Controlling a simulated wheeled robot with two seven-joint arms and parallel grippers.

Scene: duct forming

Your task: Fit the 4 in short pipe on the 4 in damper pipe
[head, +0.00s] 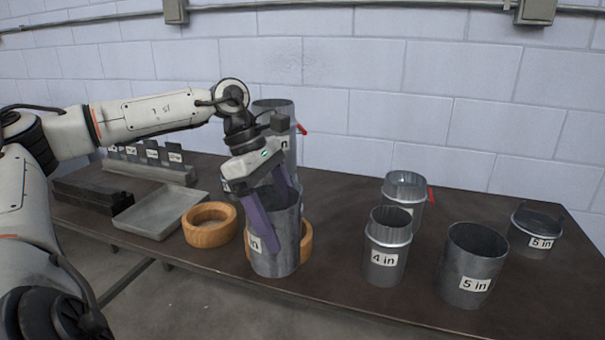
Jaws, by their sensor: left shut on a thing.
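My left gripper (277,218) is shut on a grey metal pipe (283,250), its purple fingers at the pipe's wall. The label's number is hidden; only "in" shows. The pipe is upright in front of a wooden ring; I cannot tell whether it touches the table. A taller pipe with a red handle (274,112) stands behind my gripper, its label mostly covered. At the right, a "4 in" pipe with a collar (384,262) stands in front of a pipe with a red handle (407,184), whose label is hidden. My right gripper is out of view.
A "5 in" pipe (465,262) and a low "5 in" piece (534,240) stand at the right. A wooden ring (208,236), a shallow tray (158,222) and dark blocks (90,196) lie at the left. A labelled rack (150,172) is behind. The table's (335,220) middle is clear.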

